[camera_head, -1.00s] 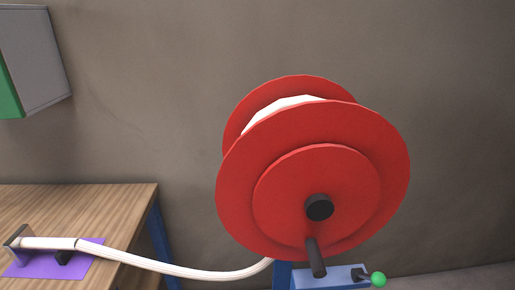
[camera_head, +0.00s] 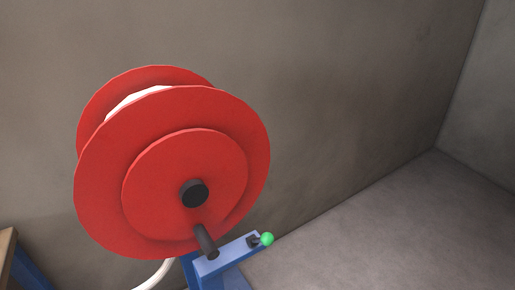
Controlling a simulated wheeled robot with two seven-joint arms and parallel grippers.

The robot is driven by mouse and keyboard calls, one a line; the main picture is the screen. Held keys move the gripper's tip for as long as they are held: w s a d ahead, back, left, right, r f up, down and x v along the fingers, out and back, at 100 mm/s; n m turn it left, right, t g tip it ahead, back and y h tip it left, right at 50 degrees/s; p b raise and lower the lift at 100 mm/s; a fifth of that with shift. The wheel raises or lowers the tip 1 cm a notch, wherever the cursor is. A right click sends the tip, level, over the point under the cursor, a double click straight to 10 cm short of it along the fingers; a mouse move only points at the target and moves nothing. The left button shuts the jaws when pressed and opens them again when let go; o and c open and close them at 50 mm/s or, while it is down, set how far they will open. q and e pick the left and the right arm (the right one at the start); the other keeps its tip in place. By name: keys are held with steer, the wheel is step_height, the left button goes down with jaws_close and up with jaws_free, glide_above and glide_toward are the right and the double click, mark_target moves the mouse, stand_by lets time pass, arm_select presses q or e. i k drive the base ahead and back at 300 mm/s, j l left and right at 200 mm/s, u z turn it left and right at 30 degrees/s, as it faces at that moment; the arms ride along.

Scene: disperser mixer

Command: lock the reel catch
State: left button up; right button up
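The large red reel (camera_head: 150,205) stands in the left half of the head view, with white hose wound between its two discs. A black hub (camera_head: 194,193) sits at its centre, and a black crank handle (camera_head: 206,241) sticks out below the hub. A small catch with a green ball knob (camera_head: 266,239) and a dark pivot sits on the blue stand (camera_head: 225,258), just right of the crank handle. I cannot tell whether the catch touches the reel. Neither of my grippers is in view.
The white hose (camera_head: 154,273) leaves the reel at the lower left. A corner of the wooden table (camera_head: 6,250) shows at the left edge. The grey wall (camera_head: 340,90) stands behind the reel. The floor (camera_head: 380,235) to the right is clear.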

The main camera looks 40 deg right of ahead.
mark_target(266, 239)
steer(key=k+l+z, duration=0.1)
steer(key=z, duration=1.1)
steer(key=i+j+z, duration=0.2)
steer(key=i+j, duration=0.05)
